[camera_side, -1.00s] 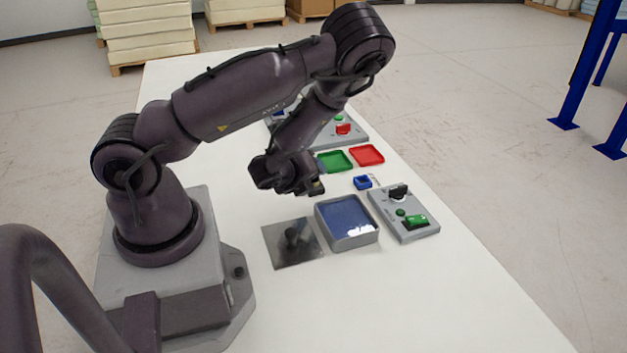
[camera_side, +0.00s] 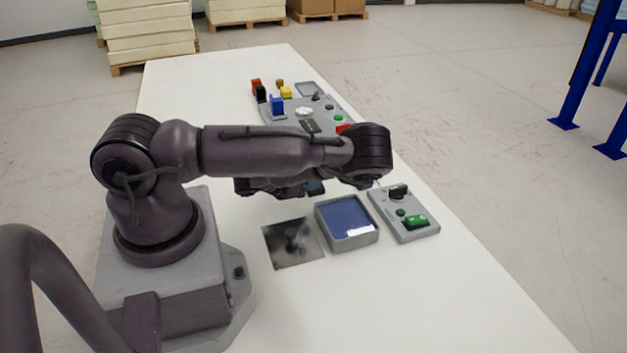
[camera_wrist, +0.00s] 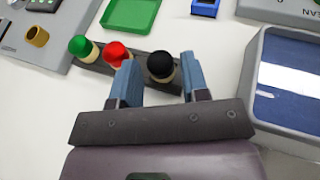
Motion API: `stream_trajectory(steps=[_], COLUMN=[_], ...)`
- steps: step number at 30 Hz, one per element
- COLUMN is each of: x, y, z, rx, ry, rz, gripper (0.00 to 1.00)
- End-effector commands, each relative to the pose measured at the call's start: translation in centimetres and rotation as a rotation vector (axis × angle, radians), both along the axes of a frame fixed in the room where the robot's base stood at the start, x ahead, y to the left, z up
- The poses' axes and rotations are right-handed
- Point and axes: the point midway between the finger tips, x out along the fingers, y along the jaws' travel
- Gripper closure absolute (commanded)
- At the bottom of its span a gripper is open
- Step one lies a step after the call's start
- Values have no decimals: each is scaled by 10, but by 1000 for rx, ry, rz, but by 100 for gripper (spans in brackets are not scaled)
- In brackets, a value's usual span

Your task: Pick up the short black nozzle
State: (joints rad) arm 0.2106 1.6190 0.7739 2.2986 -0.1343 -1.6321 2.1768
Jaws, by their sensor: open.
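A blue-filled grey tray (camera_side: 347,221) and a dark square plate (camera_side: 292,243) lie in front. A grey switch box (camera_side: 404,213) is at right. A brass ring (camera_wrist: 37,36), a green tray (camera_wrist: 131,13) and a small blue box (camera_wrist: 205,8) lie beyond the rack.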

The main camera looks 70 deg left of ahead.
Motion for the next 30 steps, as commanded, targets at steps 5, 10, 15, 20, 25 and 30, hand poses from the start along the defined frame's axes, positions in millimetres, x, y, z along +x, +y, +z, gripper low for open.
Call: stream_trajectory(steps=[5, 10, 15, 20, 25, 30], x=[13, 13, 13, 13, 13, 14], y=[6, 6, 6, 6, 6, 5], z=[-6, -6, -6, -6, -4, 19], rx=[-1, -1, -1, -1, -1, 1], ry=[0, 1, 1, 1, 1, -2], rz=[1, 1, 2, 3, 2, 1], gripper=[58, 58, 86, 95, 95, 95])
